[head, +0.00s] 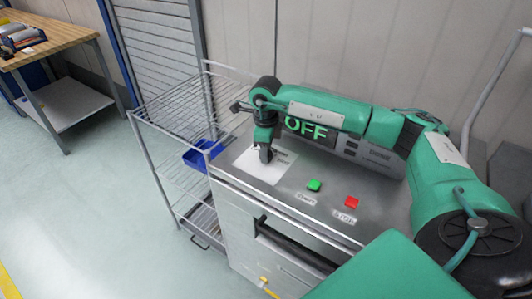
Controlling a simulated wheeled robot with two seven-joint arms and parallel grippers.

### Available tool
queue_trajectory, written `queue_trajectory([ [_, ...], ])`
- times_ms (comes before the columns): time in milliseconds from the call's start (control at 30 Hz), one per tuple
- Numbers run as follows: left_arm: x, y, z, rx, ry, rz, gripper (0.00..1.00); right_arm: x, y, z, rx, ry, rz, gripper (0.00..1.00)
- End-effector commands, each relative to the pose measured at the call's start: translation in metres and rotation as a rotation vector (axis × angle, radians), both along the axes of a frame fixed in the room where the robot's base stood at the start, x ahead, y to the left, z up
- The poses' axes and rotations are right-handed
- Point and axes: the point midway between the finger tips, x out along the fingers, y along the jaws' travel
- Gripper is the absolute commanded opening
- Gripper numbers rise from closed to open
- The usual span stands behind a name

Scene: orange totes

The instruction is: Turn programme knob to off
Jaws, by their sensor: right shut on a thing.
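The machine's display (306,129) reads "OFF" in green letters, partly covered by my right arm. My right gripper (265,155) points down at the white label panel (259,172) on the machine's top, at the left. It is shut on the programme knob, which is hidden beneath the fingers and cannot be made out. A green start button (314,185) and a red stop button (351,202) sit on the top to the right of the panel. My left gripper is not in view.
A wire rack (165,97) with a blue bin (202,155) stands left of the machine. A black handle (290,243) runs along the machine's front. A wooden workbench (45,38) is at the far left. The floor between is clear.

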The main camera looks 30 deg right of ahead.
Motion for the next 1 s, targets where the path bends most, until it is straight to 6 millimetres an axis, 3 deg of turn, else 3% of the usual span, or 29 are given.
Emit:
queue_trajectory([
  [133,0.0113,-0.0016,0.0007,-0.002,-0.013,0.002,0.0,0.0009,-0.0002,0.0012,0.001,-0.004,0.021,0.14],
  [533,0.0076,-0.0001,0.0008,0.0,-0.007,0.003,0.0,0.0008,-0.0003,0.0018,0.001,-0.004,0.026,0.14],
  [567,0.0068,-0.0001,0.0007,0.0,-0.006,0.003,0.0,0.0008,-0.0003,0.0018,0.001,-0.004,0.026,0.39],
  [667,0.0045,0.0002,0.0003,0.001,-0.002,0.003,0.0,0.0008,-0.0004,0.0015,0.0,-0.003,0.026,0.59],
  [1000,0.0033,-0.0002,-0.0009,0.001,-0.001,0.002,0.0,0.0006,0.0,0.0031,0.001,-0.002,0.026,0.59],
])
